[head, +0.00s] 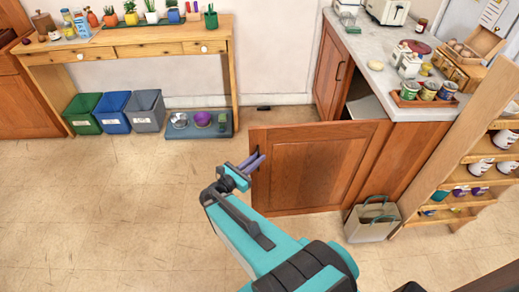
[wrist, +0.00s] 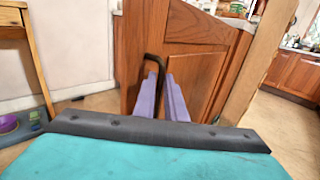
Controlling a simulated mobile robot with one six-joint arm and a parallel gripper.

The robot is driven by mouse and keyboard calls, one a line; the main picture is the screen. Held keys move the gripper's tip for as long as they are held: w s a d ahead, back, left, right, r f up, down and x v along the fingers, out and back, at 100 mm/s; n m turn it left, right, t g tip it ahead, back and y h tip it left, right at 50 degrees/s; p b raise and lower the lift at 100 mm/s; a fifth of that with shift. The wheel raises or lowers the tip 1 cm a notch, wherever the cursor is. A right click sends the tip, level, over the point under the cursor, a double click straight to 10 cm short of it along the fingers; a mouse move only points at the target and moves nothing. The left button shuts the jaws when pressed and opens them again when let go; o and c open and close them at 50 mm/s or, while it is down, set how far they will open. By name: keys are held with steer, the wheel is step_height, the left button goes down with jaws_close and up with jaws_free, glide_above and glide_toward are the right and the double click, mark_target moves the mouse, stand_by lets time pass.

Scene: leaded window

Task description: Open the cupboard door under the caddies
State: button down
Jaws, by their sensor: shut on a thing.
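The wooden cupboard door (head: 322,168) stands swung far out from the counter unit in the head view, with a dark gap and a pale shelf (head: 372,108) behind it. My gripper (head: 252,163) is at the door's free left edge, with purple fingers. In the wrist view the fingers (wrist: 163,92) are shut on the black door handle (wrist: 153,58), which passes between them. The door also shows there (wrist: 196,50). A wooden caddy with several tins (head: 420,101) sits on the counter above the cupboard.
A leaning shelf rack (head: 445,155) with cups is at the right. Bins (head: 112,112) and a blue tray (head: 199,130) lie under the table. The floor at left is clear.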

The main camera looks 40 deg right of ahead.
steer(key=shift+s+a+r+p, duration=0.15)
steer(key=shift+s+p, duration=0.35)
steer(key=shift+s, duration=0.3)
steer(key=shift+s+a+f+p, duration=0.15)
steer(key=shift+s+p, duration=0.3)
steer(key=shift+s, duration=0.35)
steer(key=shift+r, duration=0.1)
steer(key=c, duration=1.9)
jaws_free()
steer(key=shift+d, duration=0.1)
steer(key=shift+o, duration=0.2)
steer(key=shift+w+t, duration=0.15)
steer(key=shift+t, duration=0.15)
steer(key=shift+a, duration=0.25)
steer(key=s+a+b, duration=0.1)
steer(key=s+a, duration=0.1)
steer(key=a, duration=1.1)
steer(key=shift+s+a, duration=0.15)
steer(key=shift+s, duration=0.15)
